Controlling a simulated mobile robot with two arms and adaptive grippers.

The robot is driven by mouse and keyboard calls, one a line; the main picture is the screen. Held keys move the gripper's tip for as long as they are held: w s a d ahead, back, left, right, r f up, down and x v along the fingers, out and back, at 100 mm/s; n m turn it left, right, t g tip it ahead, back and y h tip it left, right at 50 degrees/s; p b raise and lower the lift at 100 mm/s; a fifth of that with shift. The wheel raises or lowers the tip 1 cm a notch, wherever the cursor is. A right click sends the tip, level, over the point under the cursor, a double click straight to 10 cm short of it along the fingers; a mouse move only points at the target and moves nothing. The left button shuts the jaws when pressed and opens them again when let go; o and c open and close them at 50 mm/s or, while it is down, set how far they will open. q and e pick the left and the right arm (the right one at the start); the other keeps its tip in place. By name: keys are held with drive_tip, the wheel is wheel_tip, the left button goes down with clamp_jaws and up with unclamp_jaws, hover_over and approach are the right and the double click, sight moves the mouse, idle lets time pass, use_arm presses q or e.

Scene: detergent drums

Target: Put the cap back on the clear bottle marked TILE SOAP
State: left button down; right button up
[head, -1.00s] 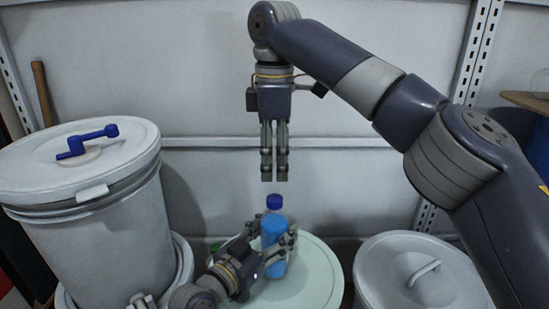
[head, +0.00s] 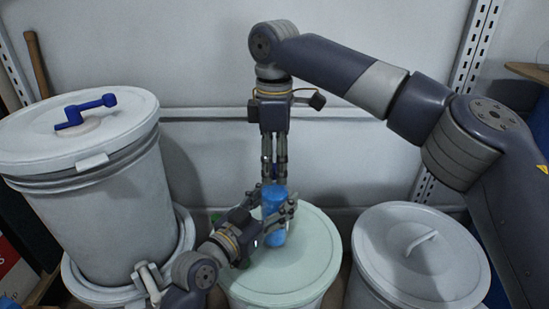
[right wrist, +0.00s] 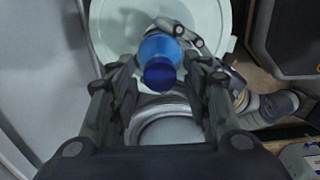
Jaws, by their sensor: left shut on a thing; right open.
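A bottle of blue liquid (head: 274,205) stands upright over the pale green drum lid (head: 318,250); its label is not readable. My left gripper (head: 280,208) is shut around its body. In the right wrist view, a dark blue cap (right wrist: 160,75) sits at the top end of the blue bottle (right wrist: 158,47); I cannot tell whether it is screwed down. My right gripper (head: 273,178) points down above the bottle. It is open, with a fingertip on either side of the cap and gaps showing.
A white drum with a blue crank (head: 85,110) stands at the left. A lidded white drum (head: 420,255) stands at the right. A small green thing (head: 215,218) shows behind my left gripper. A plain wall is behind.

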drive_tip(key=shift+c, duration=0.6)
clamp_jaws()
drive_tip(key=m, duration=0.4)
drive_tip(key=shift+m, duration=0.4)
drive_tip(key=m, duration=0.3)
drive_tip(key=shift+o, duration=0.7)
unclamp_jaws()
